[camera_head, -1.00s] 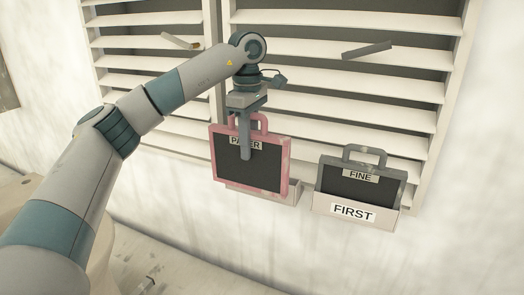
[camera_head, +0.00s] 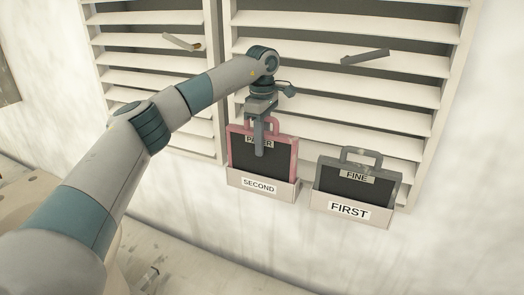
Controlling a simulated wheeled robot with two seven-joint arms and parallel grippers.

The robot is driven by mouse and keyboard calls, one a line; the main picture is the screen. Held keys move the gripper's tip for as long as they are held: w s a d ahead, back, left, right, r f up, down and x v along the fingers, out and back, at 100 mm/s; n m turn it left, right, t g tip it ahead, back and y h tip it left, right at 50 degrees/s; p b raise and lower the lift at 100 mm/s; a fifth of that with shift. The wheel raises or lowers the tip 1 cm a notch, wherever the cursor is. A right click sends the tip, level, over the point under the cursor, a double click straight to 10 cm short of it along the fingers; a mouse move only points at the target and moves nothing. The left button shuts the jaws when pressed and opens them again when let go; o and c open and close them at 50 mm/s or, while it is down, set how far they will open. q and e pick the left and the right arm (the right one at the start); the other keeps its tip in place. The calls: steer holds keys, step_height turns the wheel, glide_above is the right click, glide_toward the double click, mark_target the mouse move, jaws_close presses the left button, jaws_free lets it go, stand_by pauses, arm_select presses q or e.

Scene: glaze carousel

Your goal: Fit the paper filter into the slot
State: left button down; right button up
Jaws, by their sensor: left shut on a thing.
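The paper filter (camera_head: 280,157) has a pink frame with a handle and a dark panel. Its label is partly hidden by my gripper and ends in "ER". Its lower part is behind the front of the slot labelled SECOND (camera_head: 284,191), and it stands about upright there. My left gripper (camera_head: 260,152) is shut on the filter at its top, with one finger in front of the panel. The far finger is hidden. My right gripper is not in view.
A grey filter labelled FINE (camera_head: 335,182) sits in the slot labelled FIRST (camera_head: 377,217), right of the pink one. White louvres (camera_head: 340,101) with two small handles (camera_head: 366,56) are behind. The wall below the slots is clear.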

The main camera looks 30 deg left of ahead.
arm_select(q)
steer(key=shift+d, duration=0.1)
steer(key=shift+f, duration=0.2)
step_height(320, 180, down, 3)
steer(key=shift+f+p, duration=0.1)
steer(key=shift+p, duration=0.7)
steer(key=shift+f, duration=0.2)
steer(key=c, duration=1.5)
jaws_free()
steer(key=shift+c, duration=0.2)
steer(key=shift+r, duration=0.15)
